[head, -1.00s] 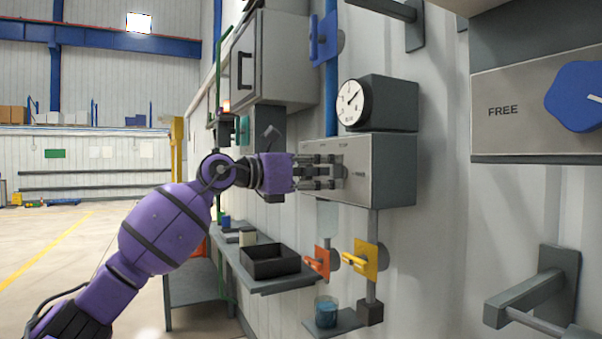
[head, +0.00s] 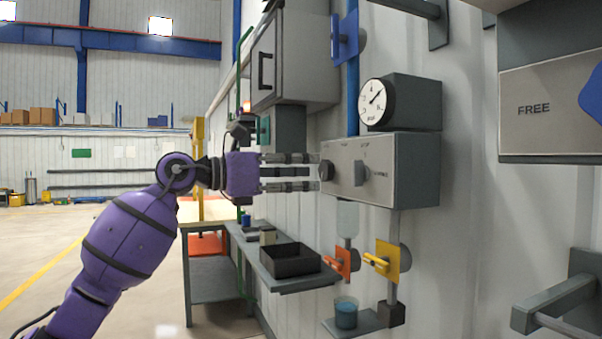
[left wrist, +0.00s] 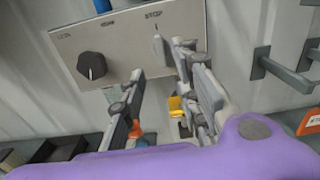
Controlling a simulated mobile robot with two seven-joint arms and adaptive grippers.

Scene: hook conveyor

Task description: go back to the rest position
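My left arm reaches in from the left in the head view. The box face (left wrist: 125,30) is ahead, with a black knob (left wrist: 91,65) left of the fingers. My right gripper is not in view.
A pressure gauge (head: 376,101) sits above the box. Below are orange (head: 342,263) and yellow (head: 388,262) valves, a shelf with a black tray (head: 290,262), and a blue cup (head: 346,313). A grey bracket (head: 553,302) juts out at right. Open floor lies left.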

